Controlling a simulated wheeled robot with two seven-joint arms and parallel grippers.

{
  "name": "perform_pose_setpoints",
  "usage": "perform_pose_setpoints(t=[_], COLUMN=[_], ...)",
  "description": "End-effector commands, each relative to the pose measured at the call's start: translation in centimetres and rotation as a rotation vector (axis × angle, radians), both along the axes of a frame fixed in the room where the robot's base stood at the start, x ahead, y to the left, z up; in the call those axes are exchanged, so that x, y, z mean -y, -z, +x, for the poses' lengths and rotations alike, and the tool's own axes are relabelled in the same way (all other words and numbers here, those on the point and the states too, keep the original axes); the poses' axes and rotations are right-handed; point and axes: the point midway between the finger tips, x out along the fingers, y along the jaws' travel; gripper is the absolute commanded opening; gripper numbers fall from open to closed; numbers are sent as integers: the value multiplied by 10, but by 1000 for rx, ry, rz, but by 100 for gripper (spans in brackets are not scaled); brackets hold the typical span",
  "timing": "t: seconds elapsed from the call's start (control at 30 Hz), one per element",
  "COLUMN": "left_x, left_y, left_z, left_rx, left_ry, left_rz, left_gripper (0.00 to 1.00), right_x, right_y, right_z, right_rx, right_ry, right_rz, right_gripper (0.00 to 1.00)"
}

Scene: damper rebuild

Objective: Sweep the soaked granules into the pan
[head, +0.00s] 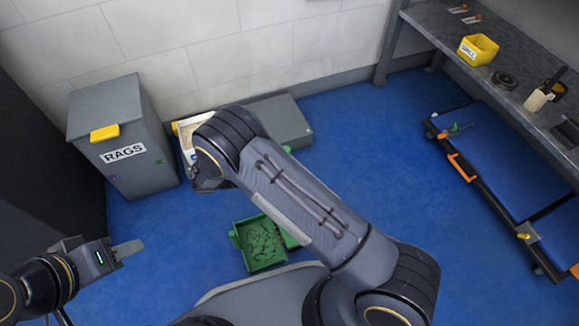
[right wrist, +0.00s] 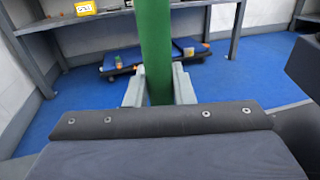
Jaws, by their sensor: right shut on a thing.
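A green pan (head: 236,240) lies on the blue floor in the head view, partly behind my right arm. Dark granules (head: 264,243) are scattered over its inside. More green shows at its right edge, but my arm covers what it belongs to. In the right wrist view, my right gripper (right wrist: 159,88) is shut on an upright green handle (right wrist: 155,45); its ends are out of view. In the head view the right gripper is hidden behind the arm. My left gripper (head: 128,249) is at the lower left, above the floor and away from the pan; its fingers overlap in this view.
A grey RAGS bin (head: 135,165) stands at the left by the wall, with a low grey box (head: 285,122) to its right. A workbench (head: 515,85) with a yellow tub (head: 478,50) is at the right. A blue-topped creeper (head: 490,160) lies before it. Floor between is clear.

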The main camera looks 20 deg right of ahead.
Motion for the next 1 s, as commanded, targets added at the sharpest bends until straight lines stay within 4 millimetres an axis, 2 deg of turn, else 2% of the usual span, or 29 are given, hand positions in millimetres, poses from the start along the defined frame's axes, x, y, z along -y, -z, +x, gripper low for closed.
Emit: perform_pose_setpoints(t=[0.5,1.0], left_x=[0,0], left_y=[-38,-42], left_z=[0,0], left_rx=[0,0], left_ry=[0,0], left_rz=[0,0], left_gripper=[36,36], right_x=[0,2], right_y=[-49,-54], right_z=[0,1], right_rx=[2,1], right_ry=[0,-10], right_rz=[-1,-2], right_gripper=[0,0])
